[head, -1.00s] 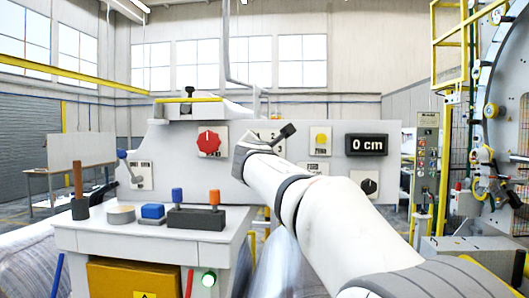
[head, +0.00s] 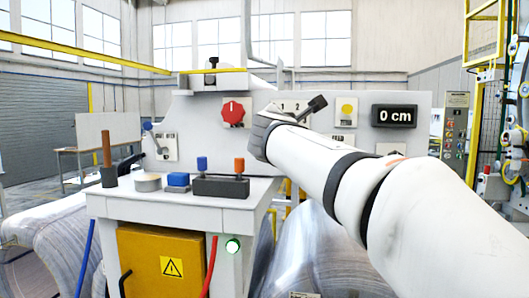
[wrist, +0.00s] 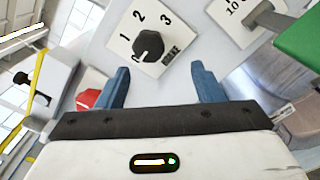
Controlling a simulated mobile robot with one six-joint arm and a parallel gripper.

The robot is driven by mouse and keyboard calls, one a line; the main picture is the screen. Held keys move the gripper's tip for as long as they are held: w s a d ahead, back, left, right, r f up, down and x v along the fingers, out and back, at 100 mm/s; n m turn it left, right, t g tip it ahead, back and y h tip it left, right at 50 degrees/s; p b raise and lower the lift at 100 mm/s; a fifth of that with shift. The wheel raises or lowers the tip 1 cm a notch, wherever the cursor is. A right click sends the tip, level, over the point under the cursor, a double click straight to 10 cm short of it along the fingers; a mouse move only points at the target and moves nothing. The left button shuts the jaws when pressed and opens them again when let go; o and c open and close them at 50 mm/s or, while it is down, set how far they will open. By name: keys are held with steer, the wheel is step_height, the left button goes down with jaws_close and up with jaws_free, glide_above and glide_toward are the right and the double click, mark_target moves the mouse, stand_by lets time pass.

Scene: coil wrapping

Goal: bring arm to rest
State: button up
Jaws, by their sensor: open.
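My arm reaches from the lower right to the control panel (head: 300,168) in the head view; its end (head: 264,132) hides my gripper's fingers there. In the wrist view my gripper (wrist: 163,84) is open, with two blue fingers apart and nothing between them. Beyond them is a black knob (wrist: 148,46) on a white plate marked 0, 1, 2, 3, its pointer near 0. The fingers do not appear to touch it. A red knob (wrist: 92,98) shows behind the left finger; it also shows in the head view (head: 233,112).
A dark lever (head: 316,104), yellow button (head: 347,109) and "0 cm" display (head: 395,116) are on the panel. A white bench (head: 180,208) in front bears a box with blue and orange switches (head: 221,187). Wrapped coils (head: 310,255) lie below. A green block (wrist: 302,38) is at upper right.

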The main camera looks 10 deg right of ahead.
steer(key=s+d+f+m+g, duration=0.3)
steer(key=f+m, duration=0.1)
steer(key=f, duration=0.3)
steer(key=s+d+f+m+g, duration=0.2)
steer(key=s+f+m, duration=0.15)
steer(key=f, duration=0.45)
steer(key=s+a+f+m+g+y, duration=0.1)
steer(key=s+f+m+g, duration=0.3)
steer(key=s+f+m, duration=0.4)
steer(key=s+a+f+m+g+y, duration=0.2)
steer(key=s+f+m+g+y, duration=0.2)
steer(key=s+f, duration=1.2)
step_height(320, 180, down, 4)
steer(key=m+g, duration=0.1)
steer(key=m, duration=0.2)
steer(key=shift+m+y, duration=0.3)
steer(key=shift+m, duration=0.05)
